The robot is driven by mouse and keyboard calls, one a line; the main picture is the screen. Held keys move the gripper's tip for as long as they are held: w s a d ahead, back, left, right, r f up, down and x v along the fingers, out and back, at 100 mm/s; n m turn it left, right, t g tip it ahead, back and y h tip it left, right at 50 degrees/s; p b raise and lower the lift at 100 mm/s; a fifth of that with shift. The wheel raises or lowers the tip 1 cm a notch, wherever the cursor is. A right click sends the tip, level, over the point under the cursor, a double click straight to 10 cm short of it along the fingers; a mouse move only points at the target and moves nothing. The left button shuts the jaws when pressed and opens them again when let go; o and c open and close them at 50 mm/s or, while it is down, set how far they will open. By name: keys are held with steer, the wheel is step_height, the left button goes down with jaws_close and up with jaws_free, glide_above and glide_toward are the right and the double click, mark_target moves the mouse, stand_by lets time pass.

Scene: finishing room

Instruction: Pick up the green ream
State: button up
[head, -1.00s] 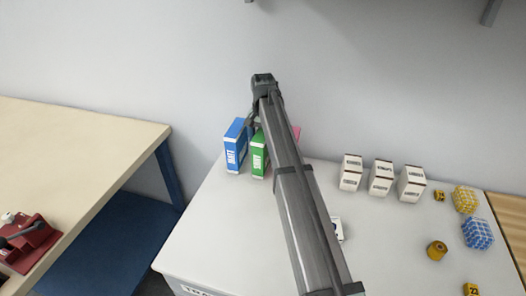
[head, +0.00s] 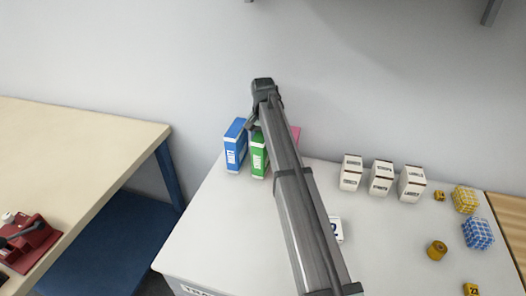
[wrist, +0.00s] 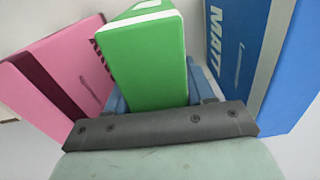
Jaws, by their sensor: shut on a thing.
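The green ream (head: 258,156) stands upright on the grey-white table between a blue ream (head: 236,146) and a pink ream (head: 296,133), which is mostly hidden behind my arm. In the wrist view the green ream (wrist: 143,62) is in the middle, with the pink ream (wrist: 62,72) at left and the blue ream (wrist: 262,62) at right. My gripper (wrist: 154,98) is shut on the green ream, its blue-grey fingers on either side of it. In the head view my gripper (head: 254,124) is at the top of the green ream. I cannot tell whether the ream is clear of the table.
White boxes (head: 381,178) stand at the back right of the table. A wooden-topped bench (head: 80,150) is at left, across a gap.

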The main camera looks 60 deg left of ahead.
jaws_close()
steer(key=shift+r, duration=0.1)
